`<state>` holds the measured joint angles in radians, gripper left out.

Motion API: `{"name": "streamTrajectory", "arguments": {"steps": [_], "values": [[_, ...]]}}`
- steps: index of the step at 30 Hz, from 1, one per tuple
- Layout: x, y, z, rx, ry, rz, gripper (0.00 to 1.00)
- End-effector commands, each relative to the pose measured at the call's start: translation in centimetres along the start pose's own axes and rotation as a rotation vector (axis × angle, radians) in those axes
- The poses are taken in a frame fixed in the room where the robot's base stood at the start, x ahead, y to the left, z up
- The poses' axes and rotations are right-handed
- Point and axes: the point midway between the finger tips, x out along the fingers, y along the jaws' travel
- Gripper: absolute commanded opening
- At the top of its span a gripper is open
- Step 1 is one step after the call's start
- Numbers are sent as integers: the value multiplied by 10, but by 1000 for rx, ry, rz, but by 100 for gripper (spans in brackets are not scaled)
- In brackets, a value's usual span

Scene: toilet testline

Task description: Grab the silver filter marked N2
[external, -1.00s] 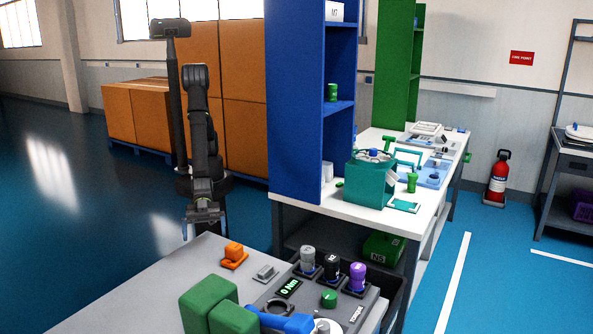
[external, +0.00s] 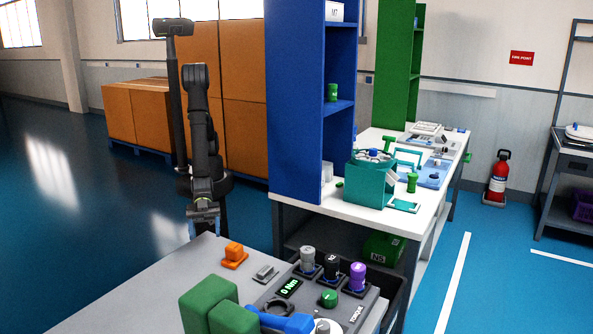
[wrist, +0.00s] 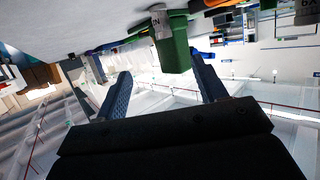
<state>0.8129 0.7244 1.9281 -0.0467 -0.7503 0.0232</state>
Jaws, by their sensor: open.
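My gripper (external: 203,214) is in the external view at the far left corner of the grey table, above its edge. In the wrist view my gripper (wrist: 163,88) has its two blue fingers spread wide with nothing between them. A silver-grey cylinder (external: 308,257) stands on the test panel beside a black one (external: 331,265) and a purple one (external: 357,276). The wrist view shows a silver-grey cylinder (wrist: 158,24) with a small dark mark, overlapping a green block. I cannot read an N2 mark, nor tell whether both views show the same cylinder.
Green blocks (external: 209,300), an orange piece (external: 234,253) and a small grey piece (external: 265,273) are on the grey table. The panel bears a green knob (external: 329,298). A blue shelf (external: 297,100) rises behind. The table's far left corner is bare.

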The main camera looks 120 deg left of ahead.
Motion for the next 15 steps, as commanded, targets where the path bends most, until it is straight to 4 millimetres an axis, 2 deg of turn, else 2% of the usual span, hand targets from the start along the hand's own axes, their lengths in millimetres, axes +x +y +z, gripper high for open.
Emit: {"name": "streamTrajectory", "arguments": {"steps": [8, 11, 15], "values": [[5, 0, -2, -1, -11, 1, 65], [21, 1, -6, -2, -50, 4, 65], [55, 2, -20, -4, -153, 11, 65]]}}
